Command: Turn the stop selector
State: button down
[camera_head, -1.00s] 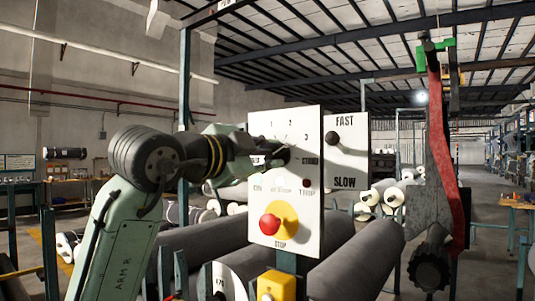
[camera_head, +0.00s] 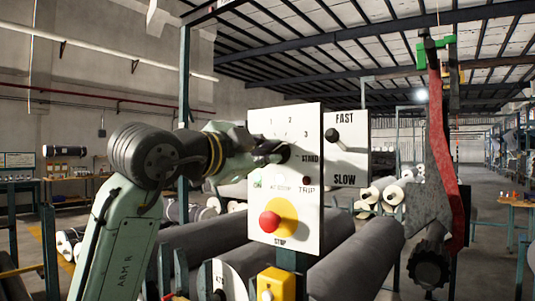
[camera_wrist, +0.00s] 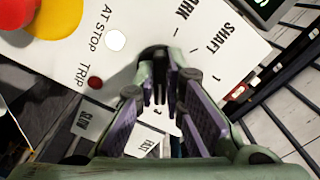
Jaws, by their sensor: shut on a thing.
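The stop selector is a dark knob (camera_wrist: 158,54) on the white control panel (camera_head: 259,124), below the printed numbers 1, 2 and 3. My gripper (camera_head: 278,154) reaches it from the left in the head view. In the wrist view, the purple-padded fingers of my gripper (camera_wrist: 161,88) are shut on the knob, one on each side. They hide part of it, so its exact pointing direction is hard to tell.
A red stop button (camera_head: 269,222) on a yellow disc sits low on the panel. A FAST/SLOW panel (camera_head: 347,160) with a dark lever knob stands just right. Grey rolls (camera_head: 358,257) lie below. A red and grey hanging arm (camera_head: 436,160) is at right.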

jog(key=n+b, duration=0.1)
jog(key=n, duration=1)
jog(key=n+b, duration=0.1)
jog(key=n, duration=1.1)
jog(key=shift+s+d+f, duration=0.1)
jog(key=shift+s+d, duration=0.05)
jog(key=shift+d, duration=0.05)
dwell(0.5)
jog(key=c, duration=2)
grip_release()
jog(key=shift+o, duration=0.2)
